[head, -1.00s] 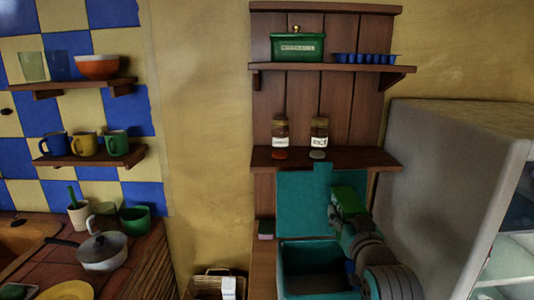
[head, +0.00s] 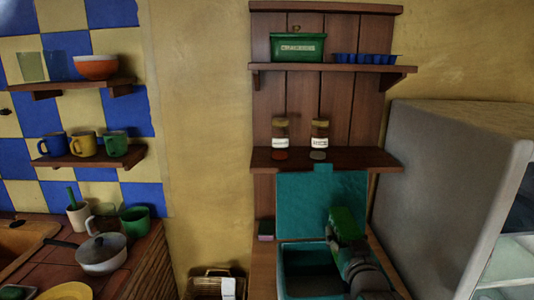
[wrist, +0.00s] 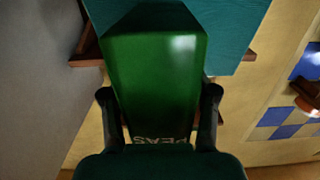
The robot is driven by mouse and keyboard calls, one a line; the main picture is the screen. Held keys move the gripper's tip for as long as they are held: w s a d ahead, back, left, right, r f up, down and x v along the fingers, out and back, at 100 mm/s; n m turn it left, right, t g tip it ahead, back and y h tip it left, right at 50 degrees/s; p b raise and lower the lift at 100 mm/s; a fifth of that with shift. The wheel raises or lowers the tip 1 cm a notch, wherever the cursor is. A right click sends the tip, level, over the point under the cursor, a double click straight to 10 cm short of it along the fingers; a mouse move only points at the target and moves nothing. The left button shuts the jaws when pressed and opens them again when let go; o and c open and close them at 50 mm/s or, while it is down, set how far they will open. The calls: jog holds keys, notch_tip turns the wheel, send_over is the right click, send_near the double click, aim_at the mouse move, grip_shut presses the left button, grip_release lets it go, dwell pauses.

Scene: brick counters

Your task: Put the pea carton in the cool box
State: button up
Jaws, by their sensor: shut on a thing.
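The green pea carton (head: 345,223) is held by my gripper (head: 340,240). In the wrist view the carton (wrist: 155,85) fills the middle, with the letters PEAS near its lower end, and a finger of my gripper (wrist: 160,110) lies against each side. The teal cool box (head: 305,259) stands on the wooden counter with its lid (head: 305,200) raised against the back. The carton is above the right side of the box's opening, in front of the lid. My gripper and arm hide the box's right part.
A grey fridge (head: 440,170) stands close on the right with its door side open. A shelf (head: 325,160) with two jars is above the lid. A pink and dark sponge (head: 266,229) lies left of the box. A basket (head: 215,285) is lower left.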

jog(key=o, duration=1.5)
jog(key=shift+s, duration=0.1)
jog(key=s, duration=1.2)
jog(key=shift+r, duration=0.3)
